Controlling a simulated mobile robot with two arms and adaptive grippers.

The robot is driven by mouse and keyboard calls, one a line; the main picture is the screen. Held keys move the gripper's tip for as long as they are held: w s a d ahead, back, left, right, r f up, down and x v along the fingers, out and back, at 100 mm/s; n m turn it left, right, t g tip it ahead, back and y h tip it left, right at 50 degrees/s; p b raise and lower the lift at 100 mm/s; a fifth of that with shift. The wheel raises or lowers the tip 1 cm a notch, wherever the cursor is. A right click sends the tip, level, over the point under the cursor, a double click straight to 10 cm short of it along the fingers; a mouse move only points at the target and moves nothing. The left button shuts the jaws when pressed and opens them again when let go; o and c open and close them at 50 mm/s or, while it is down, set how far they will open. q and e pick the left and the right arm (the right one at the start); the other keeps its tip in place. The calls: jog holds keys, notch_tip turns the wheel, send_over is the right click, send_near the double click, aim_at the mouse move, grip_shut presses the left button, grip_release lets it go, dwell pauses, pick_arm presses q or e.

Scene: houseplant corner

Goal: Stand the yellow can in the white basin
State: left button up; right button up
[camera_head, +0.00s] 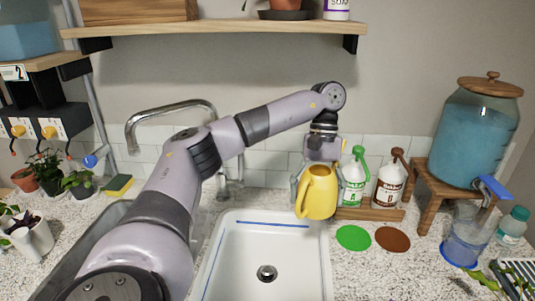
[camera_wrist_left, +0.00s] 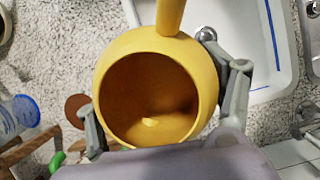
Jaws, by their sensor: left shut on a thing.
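The yellow can (camera_head: 319,194) hangs upright from my left gripper (camera_head: 319,172), over the right edge of the white basin in the head view. In the left wrist view I look down into the open mouth of the yellow can (camera_wrist_left: 150,100), with a gripper finger on each side of it. The left gripper (camera_wrist_left: 165,110) is shut on the can. The white basin (camera_head: 215,268) is empty, with a drain and a blue line inside. Part of the white basin (camera_wrist_left: 262,50) shows at the upper right of the wrist view. My right gripper is not in view.
A green-labelled bottle (camera_head: 354,180) and a brown-labelled bottle (camera_head: 390,185) stand behind the can on a wooden tray. Green (camera_head: 353,238) and brown (camera_head: 392,239) discs lie on the counter. A blue water dispenser (camera_head: 475,135) stands at right, a tap (camera_head: 170,108) behind the sink.

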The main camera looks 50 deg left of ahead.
pick_arm(q)
jog(key=s+a+f+m, duration=0.2)
jog(key=s+a+m, duration=0.1)
jog(key=s+a, duration=0.55)
jog(key=b, duration=0.6)
send_over(265, 258)
jog(key=w, duration=0.1)
notch_tip(265, 258, down, 8)
jog(key=f, duration=0.1)
jog(key=shift+g+y, duration=0.3)
jog(key=shift+y, duration=0.1)
jog(key=f, duration=0.3)
jog(key=f+p, duration=0.1)
jog(key=f, duration=0.1)
jog(key=shift+w+a+f, duration=0.1)
jog(key=shift+a+f, duration=0.15)
jog(key=shift+a, duration=0.05)
notch_tip(265, 258, down, 5)
jog(key=shift+f, duration=0.1)
jog(key=shift+f, duration=0.15)
jog(key=o, duration=1.2)
